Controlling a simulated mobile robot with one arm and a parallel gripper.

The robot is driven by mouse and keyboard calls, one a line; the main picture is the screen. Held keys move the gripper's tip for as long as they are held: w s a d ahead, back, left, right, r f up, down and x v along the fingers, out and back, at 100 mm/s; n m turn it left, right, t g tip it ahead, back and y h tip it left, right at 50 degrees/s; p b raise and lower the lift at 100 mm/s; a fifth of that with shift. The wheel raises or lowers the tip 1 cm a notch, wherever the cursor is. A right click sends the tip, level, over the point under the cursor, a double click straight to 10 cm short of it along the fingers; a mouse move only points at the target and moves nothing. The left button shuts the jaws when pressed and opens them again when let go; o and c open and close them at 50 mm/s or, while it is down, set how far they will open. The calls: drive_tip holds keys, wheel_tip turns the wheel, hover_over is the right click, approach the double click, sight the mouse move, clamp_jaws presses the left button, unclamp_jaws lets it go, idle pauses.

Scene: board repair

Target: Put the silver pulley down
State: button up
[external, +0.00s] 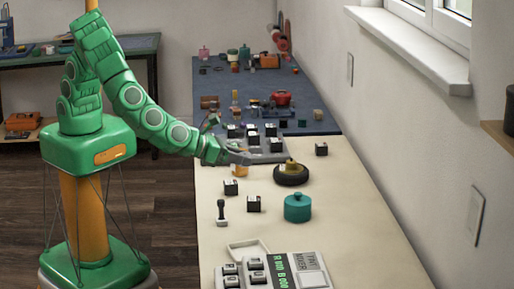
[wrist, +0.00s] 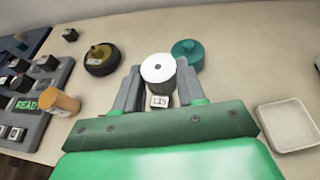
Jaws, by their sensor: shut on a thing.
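The silver pulley (wrist: 158,69) is a pale, short cylinder with a small dark hole in the middle of its top. In the wrist view my gripper (wrist: 157,83) is shut on it, with a grey finger on each side. A black cube with a white label (wrist: 160,101) shows just below the pulley, between the fingers. In the external view my gripper (external: 238,157) is over the table, beside the grey board's near edge; the pulley cannot be made out there. I cannot tell whether the pulley touches anything below it.
A dark round base with a brass top (external: 291,175) and a teal pot (external: 298,209) stand on the cream table (external: 350,220). Several black cubes (external: 254,204) are scattered near. A white tray (wrist: 292,127) lies right in the wrist view; an orange cylinder (wrist: 62,101) is left.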

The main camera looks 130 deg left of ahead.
drive_tip(key=s+a+f+m+t, duration=0.1)
drive_tip(key=s+a, duration=0.3)
drive_tip(key=a, duration=0.3)
drive_tip(key=s+a+f, duration=0.2)
drive_tip(key=s+a, duration=0.1)
drive_tip(key=a, duration=0.4)
drive_tip(key=shift+h, duration=0.3)
drive_tip(key=w+a+f, duration=0.1)
drive_tip(key=w+f, duration=0.1)
drive_tip(key=w, duration=0.1)
drive_tip(key=w+f, duration=0.2)
drive_tip(key=w, duration=0.1)
drive_tip(key=w+a+f, duration=0.1)
drive_tip(key=w, duration=0.3)
drive_tip(key=shift+a+f, duration=0.3)
drive_tip(key=shift+f, duration=0.1)
drive_tip(key=shift+w+a+f, duration=0.25)
drive_tip(key=shift+w+f, duration=0.45)
drive_tip(key=shift+f, duration=0.3)
drive_tip(key=shift+w+a+f, duration=0.15)
drive_tip(key=shift+w+f, duration=0.5)
drive_tip(key=shift+w, duration=0.05)
drive_tip(key=shift+w+a+f, duration=0.1)
drive_tip(key=shift+w+f, duration=0.1)
drive_tip(key=shift+f, duration=1.6)
